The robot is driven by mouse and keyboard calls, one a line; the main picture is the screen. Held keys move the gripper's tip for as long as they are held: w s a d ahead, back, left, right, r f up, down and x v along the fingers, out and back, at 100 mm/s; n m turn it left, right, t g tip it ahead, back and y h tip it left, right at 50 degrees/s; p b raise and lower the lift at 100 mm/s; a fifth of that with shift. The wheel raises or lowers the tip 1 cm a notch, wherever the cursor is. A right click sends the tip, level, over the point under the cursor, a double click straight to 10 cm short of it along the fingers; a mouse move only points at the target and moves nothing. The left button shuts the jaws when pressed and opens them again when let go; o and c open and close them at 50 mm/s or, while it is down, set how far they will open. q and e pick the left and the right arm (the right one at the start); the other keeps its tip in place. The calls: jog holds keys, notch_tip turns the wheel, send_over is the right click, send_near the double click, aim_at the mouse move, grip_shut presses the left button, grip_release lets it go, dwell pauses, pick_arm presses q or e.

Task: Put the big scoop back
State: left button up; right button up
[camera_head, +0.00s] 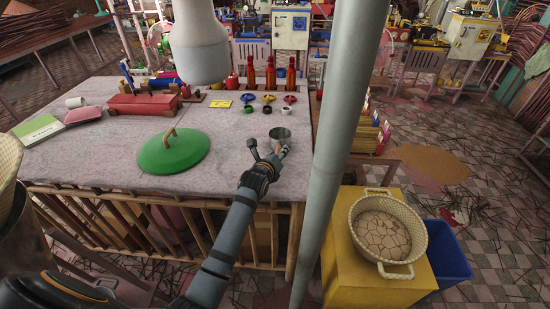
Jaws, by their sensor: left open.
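A small grey metal cup-shaped vessel (280,133) stands near the front right of the cloth-covered table (90,160); it may be the big scoop, but I cannot tell for sure. My left gripper (268,150) is open, just in front of this vessel, with its fingers spread to either side. The gripper partly covers the vessel's lower part, and I cannot tell whether they touch. My right gripper is not in view.
A green lid (174,155) with a wooden handle lies left of my arm. Small coloured rings (268,98) and red bottles (270,75) stand behind. A grey pole (338,150) rises close on the right. A basket (385,230) sits on a yellow box (345,265).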

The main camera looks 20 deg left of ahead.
pick_arm(q)
jog(key=v, duration=1.2)
